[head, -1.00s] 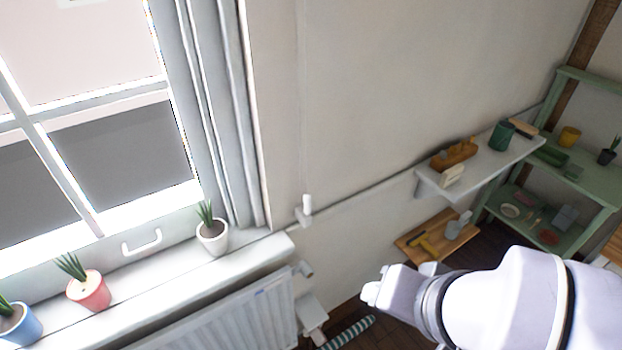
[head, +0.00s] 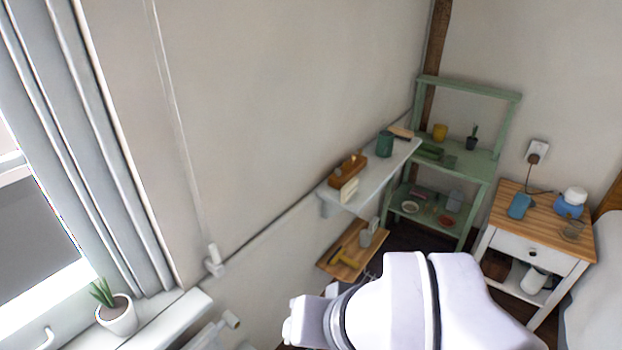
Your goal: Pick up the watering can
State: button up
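I cannot make out a watering can for certain in the head view. My white arm (head: 400,305) reaches in at the bottom middle. No gripper fingers show, so I cannot see what the gripper holds, if anything.
A white wall shelf (head: 400,160) bears a dark green canister (head: 385,144) and a wooden caddy (head: 348,171). A lower wooden shelf (head: 335,265) is below it. A green rack (head: 472,163) and a nightstand (head: 510,212) stand right. A potted plant (head: 118,316) is on the windowsill.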

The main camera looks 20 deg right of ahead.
aim_at(385, 142)
jog(key=u, duration=1.9)
jog(key=z, duration=2.85)
jog(key=i+l+u, duration=0.1)
jog(key=i+l, duration=0.2)
jog(key=i, duration=0.3)
jog(key=i+l, duration=0.35)
jog(key=i, duration=0.25)
jog(key=i+l+u, duration=0.15)
jog(key=i+l, duration=0.2)
jog(key=i, duration=0.25)
jog(key=i+l+u, duration=0.1)
jog(key=i+l, duration=0.3)
jog(key=i, duration=0.15)
